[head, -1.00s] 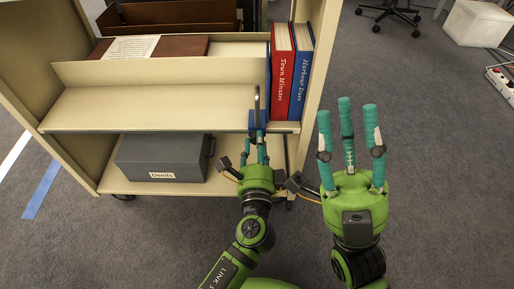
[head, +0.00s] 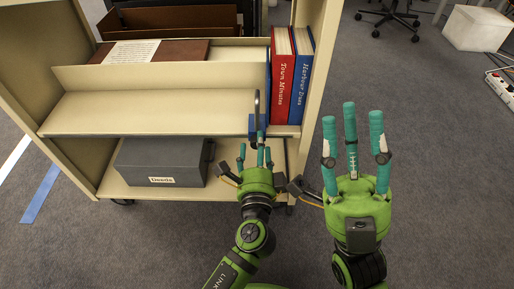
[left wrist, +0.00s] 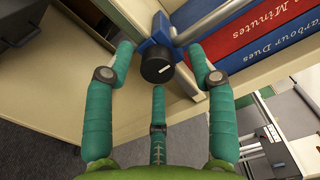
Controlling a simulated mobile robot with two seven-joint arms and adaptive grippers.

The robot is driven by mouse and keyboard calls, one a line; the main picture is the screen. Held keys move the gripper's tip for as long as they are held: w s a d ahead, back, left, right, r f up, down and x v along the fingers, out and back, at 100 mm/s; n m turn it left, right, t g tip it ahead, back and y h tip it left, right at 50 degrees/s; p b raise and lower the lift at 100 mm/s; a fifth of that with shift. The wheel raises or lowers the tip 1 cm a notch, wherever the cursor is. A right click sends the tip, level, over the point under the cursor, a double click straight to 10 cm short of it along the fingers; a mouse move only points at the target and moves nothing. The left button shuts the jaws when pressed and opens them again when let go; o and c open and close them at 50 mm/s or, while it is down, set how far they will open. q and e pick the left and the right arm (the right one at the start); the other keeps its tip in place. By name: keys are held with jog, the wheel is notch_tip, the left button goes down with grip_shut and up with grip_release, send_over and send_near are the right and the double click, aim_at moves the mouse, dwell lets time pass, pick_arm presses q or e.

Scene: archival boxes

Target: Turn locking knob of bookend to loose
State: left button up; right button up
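The bookend (head: 257,124) stands at the shelf's front edge, left of the books. Its blue block and grey upright bar show in the head view. Its black round locking knob (left wrist: 157,66), with a white mark, faces the camera in the left wrist view; the blue bracket is behind it. My left gripper (head: 255,150) is open in front of the knob. In the left wrist view two fingers are on either side and one is below, with gaps to the knob. My right gripper (head: 352,118) is open and empty, right of the cart with fingers pointing up.
A red book (head: 283,75) and a blue book (head: 303,75) stand against the cart's right wall. A grey box labelled Deeds (head: 163,162) is on the lower shelf. The middle shelf (head: 150,110) is bare left of the bookend. Open carpet lies to the right.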

pick_arm(q)
jog(key=shift+s+f, duration=0.1)
jog(key=s, duration=1.1)
jog(key=shift+s, duration=0.4)
